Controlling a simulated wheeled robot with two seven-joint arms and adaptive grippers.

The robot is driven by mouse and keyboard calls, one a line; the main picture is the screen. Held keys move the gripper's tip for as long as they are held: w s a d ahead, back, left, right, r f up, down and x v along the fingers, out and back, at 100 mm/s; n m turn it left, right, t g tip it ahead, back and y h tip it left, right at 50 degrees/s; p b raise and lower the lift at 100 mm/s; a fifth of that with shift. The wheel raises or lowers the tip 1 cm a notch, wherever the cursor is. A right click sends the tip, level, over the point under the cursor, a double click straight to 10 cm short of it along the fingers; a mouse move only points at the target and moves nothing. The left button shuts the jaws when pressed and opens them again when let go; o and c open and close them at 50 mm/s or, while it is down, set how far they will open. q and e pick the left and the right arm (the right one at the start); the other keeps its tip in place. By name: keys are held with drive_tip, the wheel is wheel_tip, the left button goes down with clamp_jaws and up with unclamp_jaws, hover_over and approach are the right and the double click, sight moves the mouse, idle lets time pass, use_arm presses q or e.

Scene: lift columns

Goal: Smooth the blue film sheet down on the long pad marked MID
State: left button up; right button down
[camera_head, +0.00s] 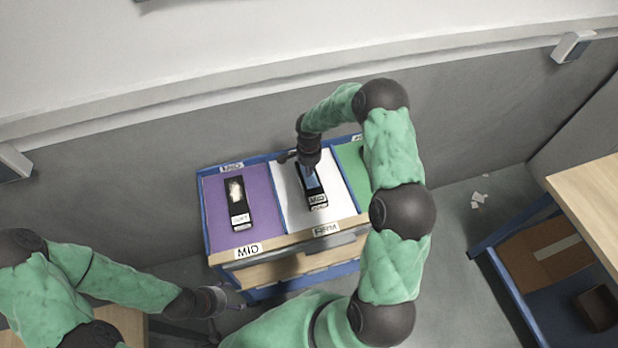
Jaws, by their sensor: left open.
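The long black pad (315,192) with a small label that seems to read MID lies on the white section of the table top. The blue film sheet (311,180) shows on the pad's upper face, partly hidden by my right gripper (307,168). My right gripper points down at the far end of this pad, at or just above the film; contact and its jaw state cannot be made out. My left gripper (217,301) is open and empty, low in front of the table's left front corner, away from the pad.
A second black pad (238,204), its label seeming to read SOFT, lies on the purple section (217,192). A green section (352,163) is partly hidden behind my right arm. A wooden table (590,200) with a cardboard box (545,253) below stands at right.

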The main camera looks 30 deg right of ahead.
use_arm(q)
drive_tip(key=shift+f+b, duration=0.35)
drive_tip(key=shift+f, duration=0.1)
use_arm(e)
drive_tip(key=shift+f, duration=0.4)
idle(0.9)
use_arm(q)
wheel_tip(320, 180, up, 4)
drive_tip(key=p, duration=0.3)
drive_tip(key=shift+f+p, duration=0.2)
drive_tip(key=shift+p, duration=0.1)
use_arm(e)
wheel_tip(320, 180, up, 9)
drive_tip(key=shift+f, duration=0.2)
idle(0.4)
